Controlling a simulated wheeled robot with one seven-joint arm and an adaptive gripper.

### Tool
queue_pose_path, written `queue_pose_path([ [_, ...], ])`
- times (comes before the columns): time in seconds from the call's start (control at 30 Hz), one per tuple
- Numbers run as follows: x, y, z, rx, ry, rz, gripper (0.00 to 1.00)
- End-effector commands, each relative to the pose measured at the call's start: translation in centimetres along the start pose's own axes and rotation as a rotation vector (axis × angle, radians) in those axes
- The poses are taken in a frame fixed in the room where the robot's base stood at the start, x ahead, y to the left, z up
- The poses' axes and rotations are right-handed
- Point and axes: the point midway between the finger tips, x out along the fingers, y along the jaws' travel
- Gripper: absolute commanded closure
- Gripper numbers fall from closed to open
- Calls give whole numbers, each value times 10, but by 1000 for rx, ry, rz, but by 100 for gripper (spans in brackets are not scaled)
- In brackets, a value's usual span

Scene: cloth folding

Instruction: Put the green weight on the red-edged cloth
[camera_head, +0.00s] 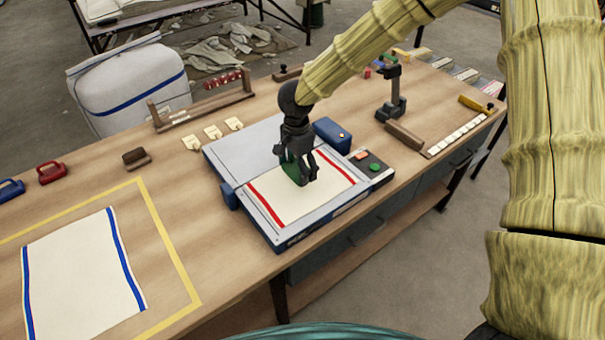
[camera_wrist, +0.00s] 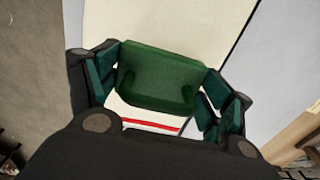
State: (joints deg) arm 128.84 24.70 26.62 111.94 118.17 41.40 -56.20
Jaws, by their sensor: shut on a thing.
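The red-edged cloth (camera_head: 318,195), cream with two red stripes, lies flat on the grey plate of the blue-sided press (camera_head: 290,236). My gripper (camera_head: 303,178) is over the upper middle of this cloth, pointing down. It is shut on the green weight (camera_head: 290,170), which is partly hidden behind the fingers. In the wrist view the green weight (camera_wrist: 163,76) sits between both fingers, with the cream cloth (camera_wrist: 165,25) beyond it and a red stripe below it. I cannot tell whether the weight touches the cloth or hangs just above it.
A blue-edged cloth (camera_head: 78,275) lies inside a yellow outline at the left. Red (camera_head: 51,172) and blue (camera_head: 10,189) handled weights stand at the left edge. A blue box (camera_head: 332,134) and a button panel (camera_head: 371,166) are close to my gripper. A dark stand (camera_head: 391,95) rises behind.

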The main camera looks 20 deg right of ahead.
Motion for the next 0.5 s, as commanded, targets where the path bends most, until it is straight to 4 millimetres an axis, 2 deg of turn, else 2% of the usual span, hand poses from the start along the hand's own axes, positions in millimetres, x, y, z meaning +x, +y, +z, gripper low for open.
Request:
queue_pose_path([
  [0.27,-2,10,-12,1,0,-1,79],
  [0.5,25,9,-11,-1,2,0,79],
])
